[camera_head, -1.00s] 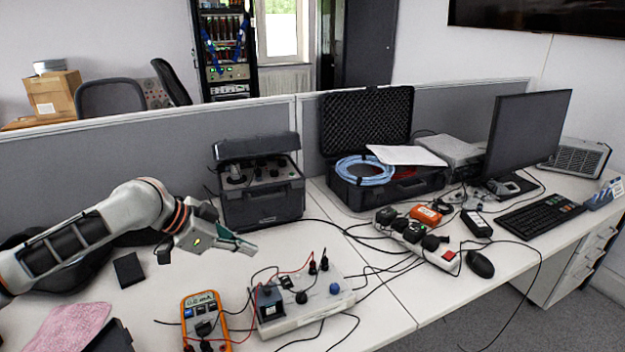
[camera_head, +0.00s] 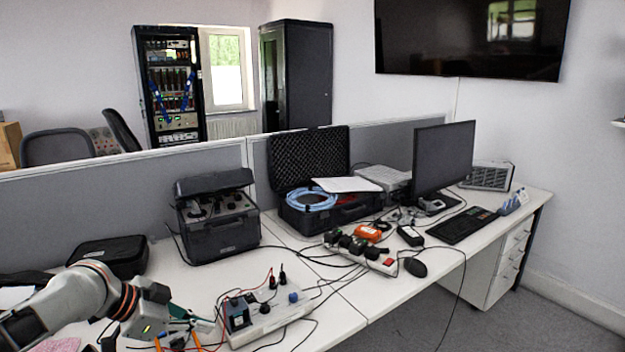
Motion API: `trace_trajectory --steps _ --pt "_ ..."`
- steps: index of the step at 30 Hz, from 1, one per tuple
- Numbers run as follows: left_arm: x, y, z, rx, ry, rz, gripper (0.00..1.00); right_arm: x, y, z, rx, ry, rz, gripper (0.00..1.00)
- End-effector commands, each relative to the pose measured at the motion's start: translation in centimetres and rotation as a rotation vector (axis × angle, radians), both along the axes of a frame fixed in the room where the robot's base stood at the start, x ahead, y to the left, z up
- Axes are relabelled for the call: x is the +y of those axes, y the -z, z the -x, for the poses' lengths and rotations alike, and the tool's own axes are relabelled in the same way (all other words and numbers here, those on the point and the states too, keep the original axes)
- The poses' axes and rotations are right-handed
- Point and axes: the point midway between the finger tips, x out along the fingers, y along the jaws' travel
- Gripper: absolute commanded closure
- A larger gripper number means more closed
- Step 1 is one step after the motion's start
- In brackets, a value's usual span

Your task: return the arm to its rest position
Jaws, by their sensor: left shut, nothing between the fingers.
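My left arm (camera_head: 85,300) comes in at the lower left of the head view. My left gripper (camera_head: 207,325) is shut and empty, low over the desk near its front edge. It is just left of the white circuit box with red and black leads (camera_head: 265,321). It partly hides the orange multimeter (camera_head: 196,342), of which only bits of the orange casing show. I cannot tell whether it touches anything there. My right gripper is not in view.
A black calibrator case (camera_head: 218,232) stands behind the arm, with a flat black bag (camera_head: 110,256) to its left. An open black case (camera_head: 335,212) holds a blue cable. A power strip (camera_head: 372,258), monitor (camera_head: 444,158) and keyboard (camera_head: 463,225) are further right. Cables cross the desk.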

Motion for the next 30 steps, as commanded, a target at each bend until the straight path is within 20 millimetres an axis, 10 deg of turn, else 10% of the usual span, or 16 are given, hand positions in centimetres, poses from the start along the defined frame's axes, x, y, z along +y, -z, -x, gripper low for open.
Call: trace_trajectory --steps 17,30 --pt "-6.2 11.2 8.9 -0.161 -0.046 -0.171 1.00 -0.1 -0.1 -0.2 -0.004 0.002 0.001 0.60" --pt "4.9 15.3 19.5 -0.131 -0.457 -0.475 1.00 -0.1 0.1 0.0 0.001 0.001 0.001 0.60"
